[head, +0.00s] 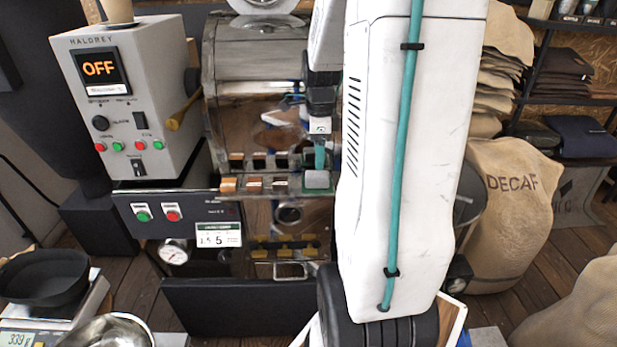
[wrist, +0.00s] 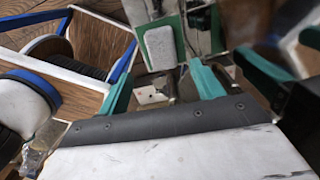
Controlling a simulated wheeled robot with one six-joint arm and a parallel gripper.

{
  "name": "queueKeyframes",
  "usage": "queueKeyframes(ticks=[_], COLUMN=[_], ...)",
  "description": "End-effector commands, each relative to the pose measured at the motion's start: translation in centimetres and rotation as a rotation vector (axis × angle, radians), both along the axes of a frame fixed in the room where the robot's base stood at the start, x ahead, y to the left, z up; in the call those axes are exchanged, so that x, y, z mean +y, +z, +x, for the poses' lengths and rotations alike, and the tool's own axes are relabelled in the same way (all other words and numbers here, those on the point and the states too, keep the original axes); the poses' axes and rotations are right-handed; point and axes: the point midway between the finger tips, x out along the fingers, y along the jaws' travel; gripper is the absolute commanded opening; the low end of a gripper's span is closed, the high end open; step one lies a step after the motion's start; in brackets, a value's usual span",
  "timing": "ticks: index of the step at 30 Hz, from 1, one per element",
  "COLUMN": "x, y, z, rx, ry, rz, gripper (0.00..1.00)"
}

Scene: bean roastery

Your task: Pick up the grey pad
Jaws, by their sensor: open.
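The grey pad (head: 318,180) is a small light-grey rounded block at the right end of a ledge on the front of the roaster. In the wrist view, a pale grey rounded block framed in green (wrist: 160,47), which looks like the same pad, lies beyond the fingertips. My gripper (head: 320,158) is just above the pad in the head view, with one teal finger showing. Both teal fingers show apart and empty in the wrist view (wrist: 166,86). I cannot tell whether a finger touches the pad. My arm hides the area to its right.
Small brown and dark blocks (head: 254,184) sit along the ledge left of the pad. The metal roaster drum (head: 255,85) stands close behind. A grey control box (head: 125,90) reading OFF is at left. A DECAF sack (head: 515,215) stands at right.

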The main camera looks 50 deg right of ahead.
Motion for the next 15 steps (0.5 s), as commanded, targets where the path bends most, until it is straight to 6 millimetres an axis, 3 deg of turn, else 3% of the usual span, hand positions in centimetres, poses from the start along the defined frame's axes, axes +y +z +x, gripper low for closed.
queueKeyframes(ticks=[15], x=[0.0], y=[-6.5], z=[0.5], rx=[0.004], ry=[-0.019], rz=[0.003], gripper=[0.66])
